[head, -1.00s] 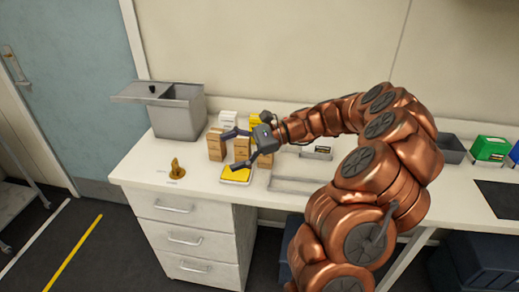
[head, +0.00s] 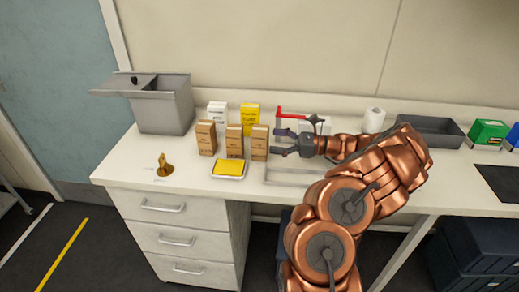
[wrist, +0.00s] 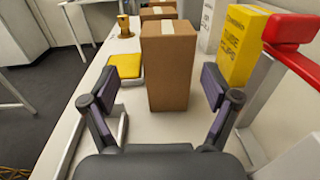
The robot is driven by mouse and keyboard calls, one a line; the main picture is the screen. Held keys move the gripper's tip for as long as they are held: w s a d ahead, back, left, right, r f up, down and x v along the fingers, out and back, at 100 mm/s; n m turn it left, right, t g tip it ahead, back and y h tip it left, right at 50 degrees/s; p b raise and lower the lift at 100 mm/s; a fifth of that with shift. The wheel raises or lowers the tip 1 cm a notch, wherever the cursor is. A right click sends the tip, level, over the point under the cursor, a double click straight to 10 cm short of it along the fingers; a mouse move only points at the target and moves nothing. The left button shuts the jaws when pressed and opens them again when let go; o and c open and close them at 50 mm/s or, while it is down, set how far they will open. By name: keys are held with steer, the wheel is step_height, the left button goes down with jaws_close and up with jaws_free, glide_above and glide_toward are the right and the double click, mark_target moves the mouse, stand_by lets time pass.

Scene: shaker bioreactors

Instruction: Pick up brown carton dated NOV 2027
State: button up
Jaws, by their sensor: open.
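Three brown cartons stand upright in a row on the white bench: a left one (head: 205,138), a middle one (head: 234,139) and a right one (head: 259,143). Their printed dates are too small to read, so I cannot tell which says NOV 2027. My gripper (head: 279,142) is open and empty, low over the bench just right of the right carton, fingers pointing left at it. In the wrist view, the nearest carton (wrist: 169,68) stands ahead between the open fingers. Its near face is plain, with tape on top. The other cartons are partly hidden behind it.
A yellow-topped tray (head: 229,169) lies in front of the cartons. White (head: 217,114) and yellow (head: 250,118) boxes stand behind. A red-armed device (head: 293,112) is close behind my gripper. A brass object (head: 164,166) and grey bin (head: 165,105) are left.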

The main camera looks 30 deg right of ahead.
mark_target(253, 139)
steer(key=shift+w+a+f, duration=0.1)
steer(key=shift+w+f, duration=0.05)
steer(key=shift+f, duration=0.35)
steer(key=shift+x, duration=1.15)
steer(key=shift+w+d+p+x, duration=0.15)
steer(key=shift+p+x, duration=0.45)
steer(key=shift+x, duration=0.75)
steer(key=shift+w+d+p+x, duration=0.15)
steer(key=shift+p+x, duration=0.4)
steer(key=shift+x, duration=0.75)
steer(key=shift+f, duration=0.15)
steer(key=c, duration=1.2)
steer(key=shift+c, duration=0.2)
